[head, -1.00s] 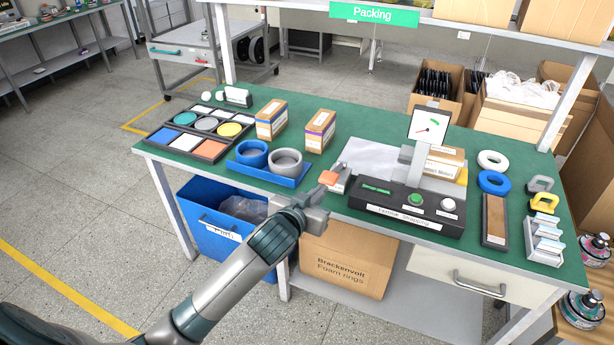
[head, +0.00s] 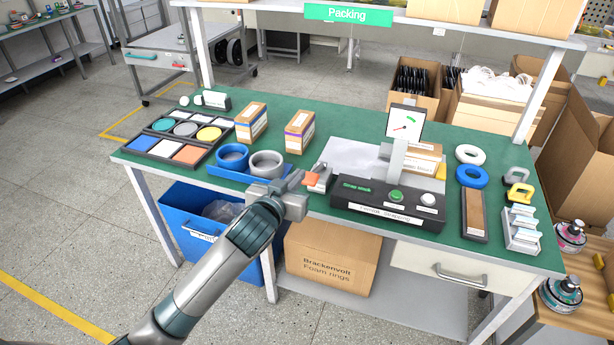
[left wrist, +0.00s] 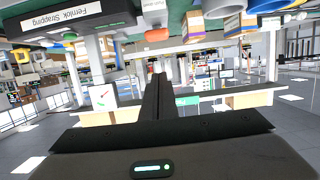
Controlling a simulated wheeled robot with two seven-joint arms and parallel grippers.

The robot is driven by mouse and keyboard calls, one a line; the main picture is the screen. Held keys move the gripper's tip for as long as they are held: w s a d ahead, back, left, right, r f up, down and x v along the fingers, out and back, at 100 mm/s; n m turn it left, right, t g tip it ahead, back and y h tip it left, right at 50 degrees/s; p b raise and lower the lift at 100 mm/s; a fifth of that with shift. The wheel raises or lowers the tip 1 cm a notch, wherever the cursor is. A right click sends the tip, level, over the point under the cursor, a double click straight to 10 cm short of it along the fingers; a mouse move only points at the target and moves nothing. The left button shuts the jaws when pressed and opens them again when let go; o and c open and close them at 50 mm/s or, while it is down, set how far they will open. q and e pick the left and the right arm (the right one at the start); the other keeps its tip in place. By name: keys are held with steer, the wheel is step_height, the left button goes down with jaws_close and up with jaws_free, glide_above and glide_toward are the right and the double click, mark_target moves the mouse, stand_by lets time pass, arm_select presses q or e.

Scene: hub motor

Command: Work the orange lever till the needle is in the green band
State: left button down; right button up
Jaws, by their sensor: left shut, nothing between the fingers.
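The orange lever (head: 312,180) sits at the left end of the black strapping unit (head: 385,208), near the table's front edge. It also shows upside down at the top of the left wrist view (left wrist: 157,34). The white gauge (head: 405,121) stands on a grey post above the unit. Its red needle points toward the lower left, outside the green band (head: 411,117) at upper right. My left gripper (head: 299,182) is shut and empty, just left of the lever in the head view; I cannot tell whether they touch. Its closed fingers (left wrist: 158,98) fill the middle of the wrist view. My right gripper is not in view.
A blue tray with blue and grey rings (head: 265,164) is close left of my gripper. Two small cartons (head: 299,132) stand behind. A green button (head: 396,195) and a white knob (head: 428,199) are on the unit. A blue bin (head: 200,232) is below the table.

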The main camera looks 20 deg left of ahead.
arm_select(q)
steer(key=p, duration=0.2)
glide_above(307, 178)
steer(key=s, duration=0.2)
steer(key=f, duration=0.5)
steer(key=shift+d+f+p, duration=0.25)
steer(key=shift+d+p, duration=0.1)
steer(key=shift+f, duration=0.25)
